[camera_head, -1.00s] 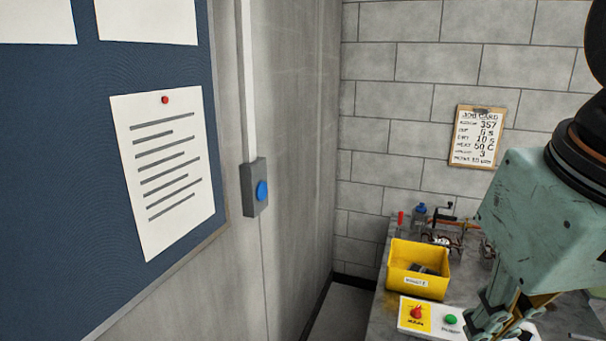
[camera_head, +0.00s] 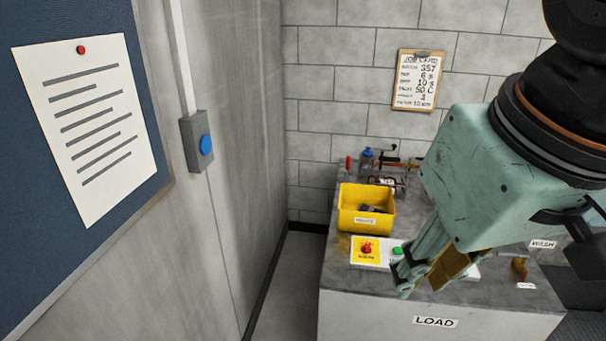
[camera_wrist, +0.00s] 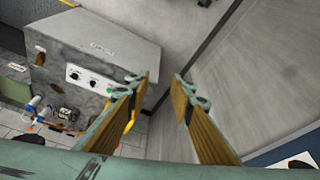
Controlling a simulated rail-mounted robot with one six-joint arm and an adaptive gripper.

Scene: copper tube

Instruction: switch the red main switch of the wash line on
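A red switch (camera_head: 366,247) sits on a yellow plate at the left end of a pale control panel (camera_head: 379,263) on the grey bench; the plate's small lettering is unreadable. A green button (camera_head: 398,251) is beside it, partly close to my gripper's outline. My gripper (camera_head: 425,278) appears in front of the panel's right part and hides some of it. In the wrist view my gripper (camera_wrist: 161,82) has its two fingers apart with nothing between them. I cannot make out the red switch in the wrist view.
A yellow bin (camera_head: 365,221) with dark pieces stands behind the panel. A job card (camera_head: 417,80) hangs on the block wall. A blue button box (camera_head: 197,141) is on the left wall. The bench front bears a LOAD label (camera_head: 435,322). The wrist view shows two black knobs (camera_wrist: 84,78).

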